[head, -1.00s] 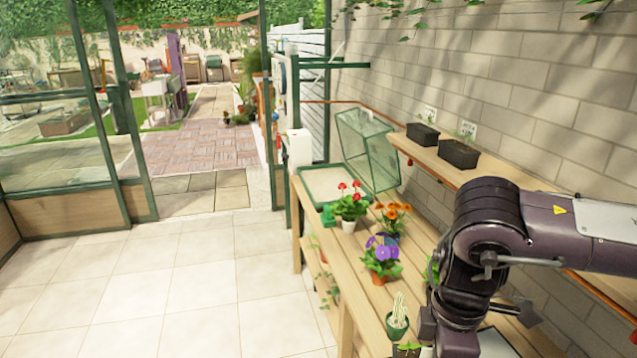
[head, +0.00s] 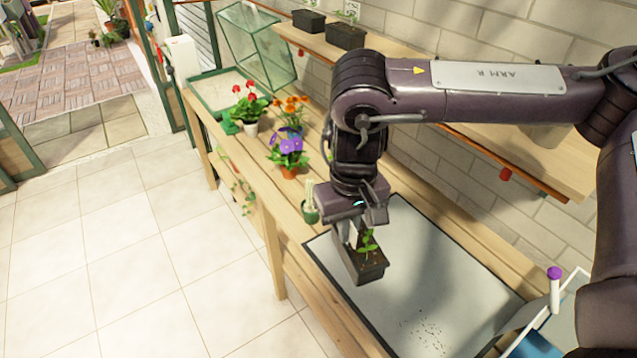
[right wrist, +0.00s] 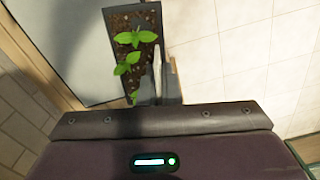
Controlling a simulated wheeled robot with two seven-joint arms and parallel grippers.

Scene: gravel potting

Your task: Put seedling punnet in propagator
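The seedling punnet (head: 368,270) is a small black trough with dark soil and green seedlings. It also shows in the right wrist view (right wrist: 121,50). My right gripper (head: 352,232) points down at it, with the fingers close together (right wrist: 165,85) at one side wall of the punnet. The punnet hangs from the fingers above the front edge of the grey potting tray (head: 420,250). The propagator is at the far end of the bench: a green-rimmed base (head: 203,104) with pale filling, and a clear green-framed cover (head: 256,48) tilted up behind it. My left gripper is out of view.
Black troughs (head: 345,36) sit on the wall shelf (head: 300,50). A purple-topped white stick (head: 555,285) stands at lower right.

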